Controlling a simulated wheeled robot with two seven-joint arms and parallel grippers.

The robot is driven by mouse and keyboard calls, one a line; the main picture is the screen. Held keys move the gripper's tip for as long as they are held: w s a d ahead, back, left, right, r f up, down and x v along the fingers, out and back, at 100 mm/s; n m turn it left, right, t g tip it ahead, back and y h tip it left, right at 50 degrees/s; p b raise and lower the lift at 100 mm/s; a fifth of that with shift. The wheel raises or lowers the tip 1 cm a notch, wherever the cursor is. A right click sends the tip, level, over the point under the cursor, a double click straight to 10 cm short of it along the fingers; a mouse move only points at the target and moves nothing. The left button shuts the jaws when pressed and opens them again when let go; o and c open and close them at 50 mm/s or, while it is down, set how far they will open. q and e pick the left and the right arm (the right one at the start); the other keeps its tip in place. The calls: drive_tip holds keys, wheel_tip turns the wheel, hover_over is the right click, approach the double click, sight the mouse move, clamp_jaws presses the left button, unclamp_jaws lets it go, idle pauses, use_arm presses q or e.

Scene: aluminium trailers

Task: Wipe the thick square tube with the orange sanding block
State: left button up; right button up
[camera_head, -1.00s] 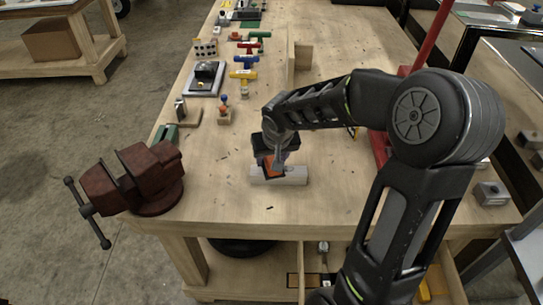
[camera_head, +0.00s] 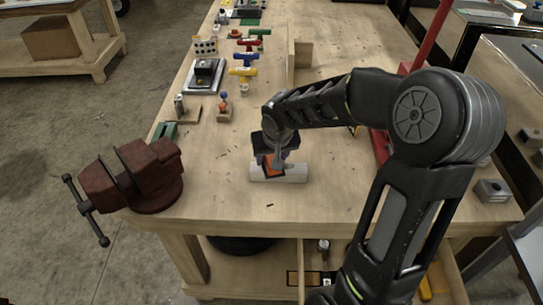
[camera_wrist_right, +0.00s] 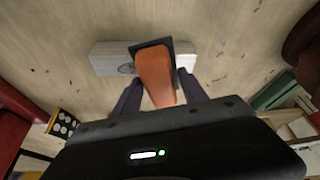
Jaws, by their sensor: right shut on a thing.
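The thick square tube (camera_head: 296,173) lies on the wooden workbench near its front edge, and it also shows in the right wrist view (camera_wrist_right: 106,60). The orange sanding block (camera_wrist_right: 157,76) has a dark base and is over the middle of the tube; it also shows in the head view (camera_head: 272,166). It appears to rest on the tube's upper face, though contact is hard to see. My right gripper (camera_wrist_right: 158,95) is shut on the orange block, with a finger on each side. It hides part of the block in the head view. My left gripper is not in view.
A dark red vise (camera_head: 150,178) stands at the bench's left front corner. T-handled tools (camera_head: 243,71), a small stand (camera_head: 224,108) and a green piece (camera_head: 165,131) line the left edge. A red post (camera_head: 425,45) rises at right. The bench around the tube is clear.

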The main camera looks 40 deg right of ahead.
sight(297, 165)
drive_tip(key=shift+f+b, duration=0.65)
drive_tip(key=shift+r, duration=0.1)
drive_tip(key=shift+s+d, duration=0.1)
drive_tip(key=shift+s+d+r+p, duration=0.1)
drive_tip(key=shift+s+d+p, duration=0.15)
drive_tip(key=shift+s+d, duration=0.3)
drive_tip(key=shift+s+d+p, duration=0.25)
drive_tip(key=shift+s+d, duration=0.05)
drive_tip(key=shift+d, duration=0.3)
drive_tip(key=shift+s+d, duration=0.2)
drive_tip(key=shift+d, duration=0.05)
drive_tip(key=shift+s+d+f+p, duration=0.1)
drive_tip(key=shift+s+d+p, duration=0.2)
drive_tip(key=shift+s+d, duration=0.35)
drive_tip(key=shift+s+d+f+p, duration=0.1)
drive_tip(key=shift+s+d+p, duration=0.15)
drive_tip(key=shift+s+d, duration=0.4)
drive_tip(key=shift+w+d, duration=0.1)
drive_tip(key=shift+w, duration=0.1)
